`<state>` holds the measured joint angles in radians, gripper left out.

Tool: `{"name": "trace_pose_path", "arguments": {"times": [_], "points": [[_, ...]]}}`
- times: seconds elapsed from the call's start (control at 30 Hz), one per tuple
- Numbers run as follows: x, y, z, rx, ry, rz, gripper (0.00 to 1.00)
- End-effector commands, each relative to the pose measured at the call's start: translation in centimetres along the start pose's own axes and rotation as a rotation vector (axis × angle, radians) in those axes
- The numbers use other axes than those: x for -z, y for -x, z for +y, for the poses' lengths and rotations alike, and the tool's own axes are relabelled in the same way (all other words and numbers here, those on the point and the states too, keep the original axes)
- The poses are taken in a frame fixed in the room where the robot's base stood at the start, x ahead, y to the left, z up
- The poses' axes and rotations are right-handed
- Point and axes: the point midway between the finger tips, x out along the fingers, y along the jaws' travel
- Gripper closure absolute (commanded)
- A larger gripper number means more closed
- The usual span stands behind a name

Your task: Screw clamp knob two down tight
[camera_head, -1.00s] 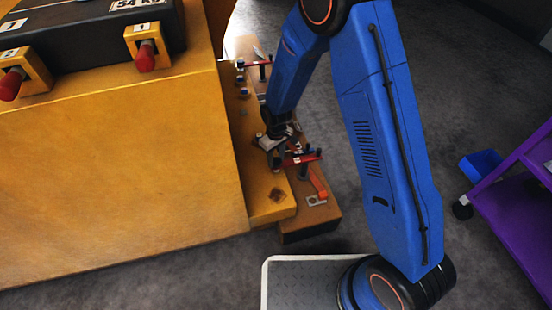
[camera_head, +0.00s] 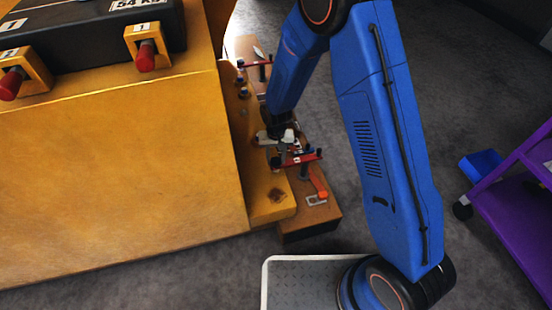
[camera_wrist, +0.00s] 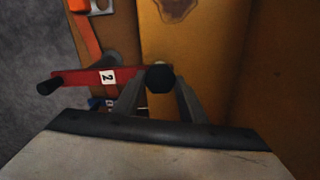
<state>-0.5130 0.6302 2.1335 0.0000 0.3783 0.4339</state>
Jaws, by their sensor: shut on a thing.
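The red clamp bar marked 2 (camera_wrist: 92,79) lies across the wooden fixture block in the wrist view, and it also shows in the head view (camera_head: 302,159). A black faceted knob (camera_wrist: 160,77) sits at the bar's right end in the wrist view. My gripper (camera_wrist: 158,88) is shut on this knob, with a finger on each side of it. In the head view my gripper (camera_head: 279,140) hides most of the knob. Whether the knob's underside is seated cannot be seen. A second black knob (camera_wrist: 49,86) is at the bar's other end.
Another red clamp bar (camera_head: 257,64) stands farther back, with blue-topped studs (camera_head: 242,92) nearby. An orange strip (camera_head: 319,184) and a grey metal plate (camera_head: 316,200) lie on the block's near end. A yellow casting stand (camera_head: 110,170) rises close at left.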

Motion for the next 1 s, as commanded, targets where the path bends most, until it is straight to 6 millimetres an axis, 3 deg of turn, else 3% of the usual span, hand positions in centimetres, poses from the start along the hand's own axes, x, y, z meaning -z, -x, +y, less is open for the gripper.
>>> {"name": "trace_pose_path", "arguments": {"times": [0.47,0.5,0.53,0.87,1.0], "points": [[0.15,0.17,-0.05,0.002,-0.013,0.003,0.85],[0.14,0.16,-0.05,0.001,-0.013,0.003,0.53],[0.13,0.15,-0.04,0.001,-0.013,0.003,0.45],[0.06,0.15,-0.02,0.001,-0.012,0.001,0.43],[0.1,1.04,-0.04,0.001,-0.012,0.003,0.43]]}}
